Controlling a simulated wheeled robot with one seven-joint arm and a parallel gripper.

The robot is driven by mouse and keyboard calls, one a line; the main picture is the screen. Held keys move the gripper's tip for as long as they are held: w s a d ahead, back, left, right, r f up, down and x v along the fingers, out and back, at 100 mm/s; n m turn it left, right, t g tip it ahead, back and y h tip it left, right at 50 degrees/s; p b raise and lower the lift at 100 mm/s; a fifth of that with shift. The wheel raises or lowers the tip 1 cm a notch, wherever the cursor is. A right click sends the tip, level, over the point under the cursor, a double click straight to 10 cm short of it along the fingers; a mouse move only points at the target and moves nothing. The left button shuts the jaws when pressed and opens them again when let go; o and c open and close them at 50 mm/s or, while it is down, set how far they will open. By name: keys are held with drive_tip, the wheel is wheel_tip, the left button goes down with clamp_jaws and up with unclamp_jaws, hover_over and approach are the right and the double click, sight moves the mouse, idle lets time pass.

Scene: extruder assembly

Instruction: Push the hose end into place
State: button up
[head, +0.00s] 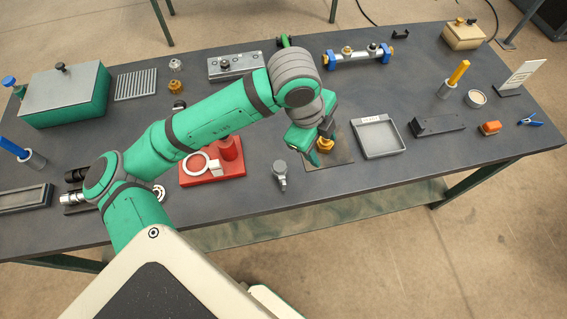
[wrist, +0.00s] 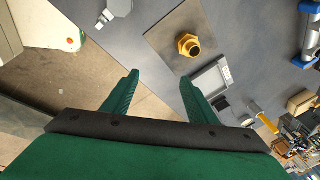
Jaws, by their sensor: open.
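A brass hex fitting with a round open end (wrist: 188,44) sits on a dark square plate (wrist: 168,28). In the head view the fitting (head: 325,145) shows partly beside my gripper on the plate (head: 340,158). My gripper (wrist: 158,76) is open, with nothing between its green fingers. The fitting lies beyond the fingertips, toward the right one, apart from them. In the head view my gripper (head: 315,156) hangs over the plate, partly hidden by its own body. A grey round-headed part with a short stem (head: 281,173) lies left of the plate. I cannot tell which part is the hose end.
A grey tray (head: 378,137) stands right of the plate, with a dark block (head: 437,125) beyond it. A red fixture with a white ring (head: 211,172) stands to the left. A blue-ended rail (head: 358,56) stands behind. The table's front edge is close to the plate.

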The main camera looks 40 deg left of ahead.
sight(280, 165)
drive_tip(key=s+a+g, duration=0.1)
drive_tip(key=s+a, duration=0.1)
drive_tip(key=s+a+g+y, duration=0.1)
drive_tip(key=s+a, duration=0.1)
drive_tip(key=a, duration=0.1)
drive_tip(key=s+a+y, duration=0.1)
drive_tip(key=s+a, duration=0.1)
drive_tip(key=shift+s+a+f+g, duration=0.2)
drive_tip(key=shift+a+f+g, duration=0.05)
drive_tip(key=shift+f+g, duration=0.15)
drive_tip(key=shift+s+a+f, duration=0.1)
drive_tip(key=shift+s+f, duration=0.1)
drive_tip(key=shift+f, duration=0.1)
wheel_tip(280, 165, down, 10)
drive_tip(key=shift+w+a+f, duration=0.1)
drive_tip(key=shift+w, duration=0.05)
drive_tip(key=shift+c, duration=0.4)
drive_tip(key=shift+w, duration=0.1)
drive_tip(key=c, duration=1.2)
